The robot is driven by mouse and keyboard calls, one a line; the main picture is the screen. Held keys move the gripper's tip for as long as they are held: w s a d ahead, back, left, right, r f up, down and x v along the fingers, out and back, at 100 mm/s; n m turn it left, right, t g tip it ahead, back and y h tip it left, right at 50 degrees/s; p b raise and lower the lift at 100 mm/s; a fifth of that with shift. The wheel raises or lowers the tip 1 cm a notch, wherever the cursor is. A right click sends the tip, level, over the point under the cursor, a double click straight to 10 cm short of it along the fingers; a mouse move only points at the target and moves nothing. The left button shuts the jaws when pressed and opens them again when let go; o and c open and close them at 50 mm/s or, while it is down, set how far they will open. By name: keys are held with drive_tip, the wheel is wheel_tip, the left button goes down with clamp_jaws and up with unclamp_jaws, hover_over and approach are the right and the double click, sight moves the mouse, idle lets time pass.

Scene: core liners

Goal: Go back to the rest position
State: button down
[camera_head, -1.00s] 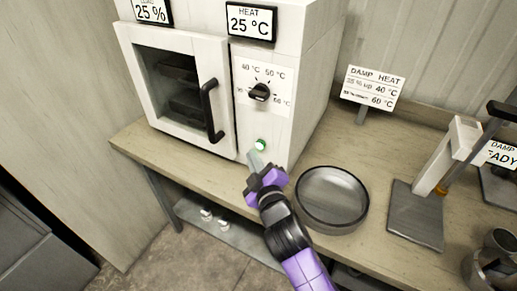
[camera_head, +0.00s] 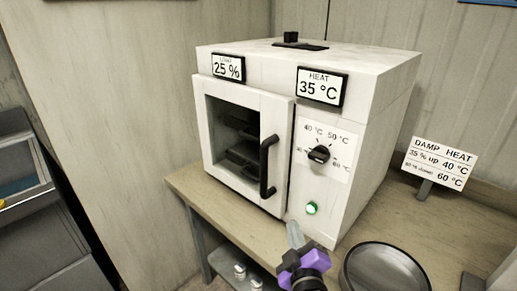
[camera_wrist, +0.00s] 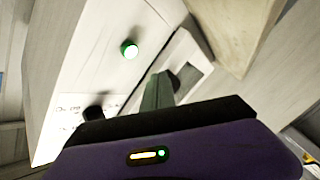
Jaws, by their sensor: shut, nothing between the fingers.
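My gripper (camera_head: 297,236) is purple and black with grey fingers, shut and empty. It is in front of the lower right of a white oven, just below the green button (camera_head: 312,208). In the wrist view my fingers (camera_wrist: 158,92) point toward the oven front, apart from the green button (camera_wrist: 129,49), which is lit. The oven (camera_head: 375,110) has its door (camera_head: 282,150) shut, with a black handle. Its heat display (camera_head: 320,87) reads 35 °C and the other display (camera_head: 229,68) reads 25 %. The black dial (camera_head: 319,154) sits above the button.
The oven stands on a wooden bench (camera_head: 235,225). A round dark-rimmed pan (camera_head: 385,270) lies on the bench right of my gripper. A damp heat sign (camera_head: 440,162) stands behind it. A dark cabinet (camera_head: 40,215) is at the far left.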

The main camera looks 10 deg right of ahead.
drive_tip(key=s+a+r+m+t+y, duration=0.2)
drive_tip(key=s+a+r+y, duration=0.1)
drive_tip(key=s, duration=0.4)
drive_tip(key=s+d+f+m+g, duration=0.1)
drive_tip(key=s+m, duration=0.1)
drive_tip(key=s, duration=0.9)
drive_tip(key=s+d+f+m+g, duration=0.1)
drive_tip(key=s+d+f+m, duration=0.1)
drive_tip(key=s, duration=0.9)
drive_tip(key=s+d+f+m+g, duration=0.2)
drive_tip(key=s, duration=1)
drive_tip(key=shift+f+h, duration=0.15)
drive_tip(key=shift+h, duration=0.15)
